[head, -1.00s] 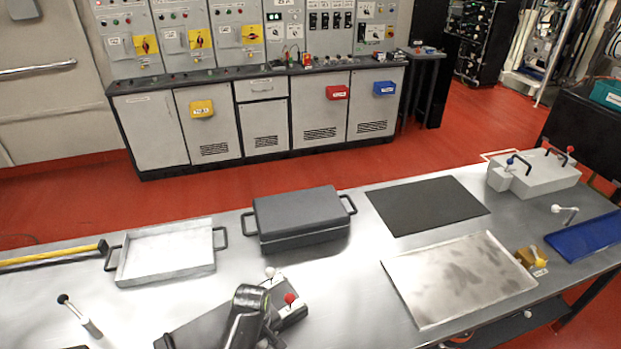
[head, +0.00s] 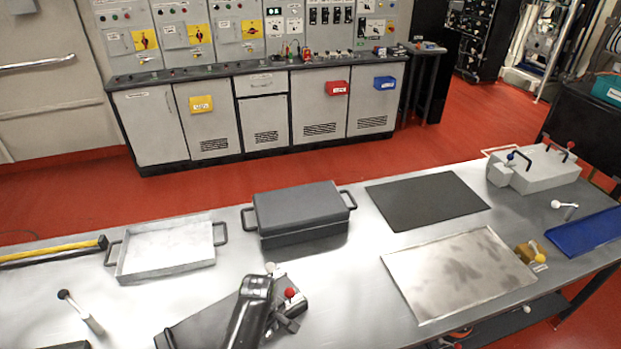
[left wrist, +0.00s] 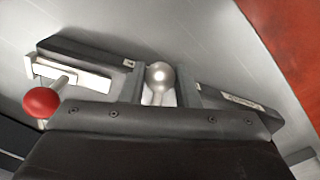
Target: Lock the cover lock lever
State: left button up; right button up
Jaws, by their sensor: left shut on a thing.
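A dark, flat box (head: 190,330) lies at the front middle of the table, partly hidden by my left arm. At its far end stand a lever with a pale ball knob (head: 270,267) and a red ball knob (head: 290,293). In the left wrist view, my left gripper (left wrist: 160,95) has its two fingers closed on either side of the pale knob's lever (left wrist: 159,74), the ball showing between them. The red knob (left wrist: 41,102) stands to the left on its pale stem, apart from the fingers. My right gripper is in neither view.
Behind stand a white tray (head: 120,262) and a dark lidded case (head: 300,212). To the right lie a black mat (head: 425,202) and a metal tray (head: 460,275). A loose white-knobbed lever (head: 565,208) stands at far right, a dark-knobbed one (head: 82,312) at left.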

pick_arm(q)
jog(key=shift+w+d, duration=0.1)
dwell(0.3)
jog(key=shift+w+d+n, duration=0.2)
jog(key=shift+w+n, duration=0.15)
jog(key=shift+n, duration=0.3)
jog(key=shift+w+d+n, duration=0.2)
jog(key=shift+w+n, duration=0.1)
jog(key=shift+n, duration=0.35)
jog(key=shift+w+b, duration=0.1)
jog(key=shift+b, duration=0.2)
jog(key=shift+w+d+n, duration=0.15)
jog(key=shift+w+n, duration=0.2)
jog(key=shift+n, duration=0.45)
jog(key=o, duration=0.9)
